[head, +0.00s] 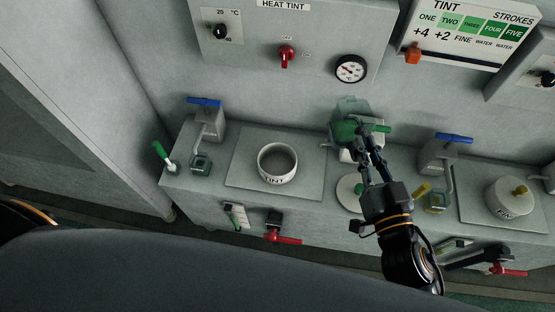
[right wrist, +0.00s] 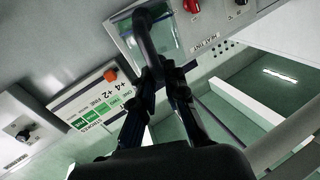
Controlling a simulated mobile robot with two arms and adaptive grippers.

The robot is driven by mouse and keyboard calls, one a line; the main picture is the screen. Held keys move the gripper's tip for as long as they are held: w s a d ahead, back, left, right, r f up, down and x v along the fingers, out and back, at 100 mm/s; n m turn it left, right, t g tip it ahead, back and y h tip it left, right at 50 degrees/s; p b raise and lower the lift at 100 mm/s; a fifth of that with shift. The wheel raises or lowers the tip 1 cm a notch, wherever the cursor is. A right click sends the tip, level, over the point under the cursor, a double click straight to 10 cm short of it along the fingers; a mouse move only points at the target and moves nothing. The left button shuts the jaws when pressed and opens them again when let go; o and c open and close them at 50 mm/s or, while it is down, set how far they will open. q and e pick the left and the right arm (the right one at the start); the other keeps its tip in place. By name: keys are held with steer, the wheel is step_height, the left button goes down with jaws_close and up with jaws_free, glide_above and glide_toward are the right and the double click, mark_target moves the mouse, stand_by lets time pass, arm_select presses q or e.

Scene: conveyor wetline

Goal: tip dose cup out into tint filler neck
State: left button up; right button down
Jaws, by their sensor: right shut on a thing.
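The tint filler neck (head: 262,165) is an open, pale round collar marked TINT on a raised plate in the head view. My right gripper (head: 368,150) is to its right and is shut on the dose cup (head: 348,112), a clear, greenish square cup. In the right wrist view, the gripper (right wrist: 162,75) closes on the cup's dark grey handle, with the clear cup (right wrist: 162,38) beyond the fingertips. The cup is apart from the neck. I cannot tell its tilt or what it holds. My left gripper is not in view.
A tap with a blue handle (head: 204,101) and a clear cup (head: 201,166) stand left of the neck. The FIX lid (head: 508,197) is at the right. Red-handled valves (head: 285,239) are on the front.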

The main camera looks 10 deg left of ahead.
steer(key=w+a+f+n+g+y+b, duration=0.3)
steer(key=a+f+n+g+y+b, duration=0.1)
steer(key=a+f+n+g+y, duration=0.45)
steer(key=w+d+f+n+g+y+b, duration=0.2)
steer(key=w+d+f+n+g, duration=0.2)
steer(key=d, duration=0.6)
steer(key=shift+w+d+f+g+b, duration=0.2)
steer(key=shift+w+f+g+b, duration=0.15)
steer(key=shift+w+f+g, duration=1.05)
steer(key=shift+s+d+f+y, duration=0.1)
steer(key=shift+s+f+y, duration=0.15)
steer(key=shift+s, duration=0.1)
